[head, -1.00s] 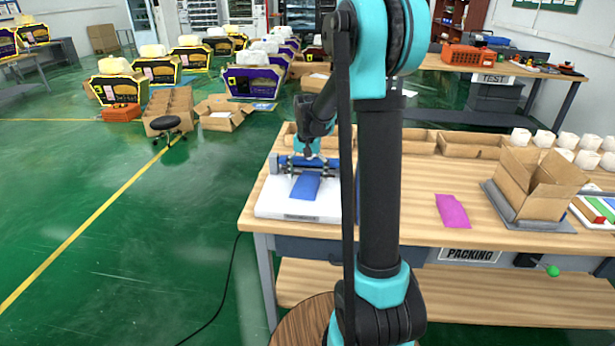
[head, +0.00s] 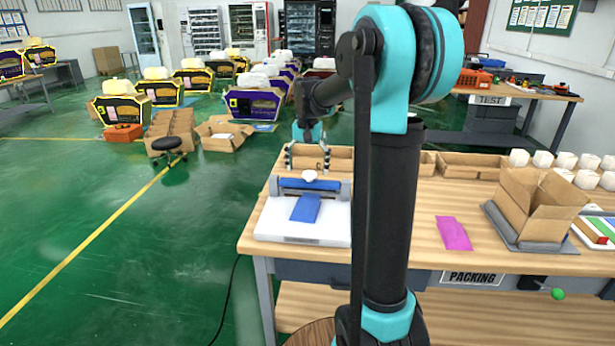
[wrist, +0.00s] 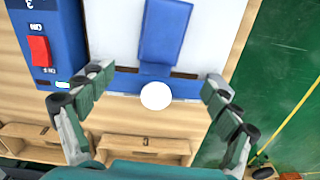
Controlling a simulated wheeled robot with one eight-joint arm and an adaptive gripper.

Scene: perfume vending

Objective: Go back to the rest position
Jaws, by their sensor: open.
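My gripper (head: 308,160) is open and empty above the back edge of a white and blue machine (head: 268,226) on the packing table. In the wrist view my gripper (wrist: 152,92) has its two fingers spread wide, one on each side of a round white knob (wrist: 156,96). The knob also shows in the head view (head: 309,176), just below the fingers. A blue piece (head: 305,208) lies on the machine's white top. It also shows in the wrist view (wrist: 165,30).
The wooden table (head: 385,235) holds a magenta piece (head: 454,233), an open cardboard box (head: 540,205) and several white blocks (head: 542,159). Wooden trays (head: 470,166) line its back edge.

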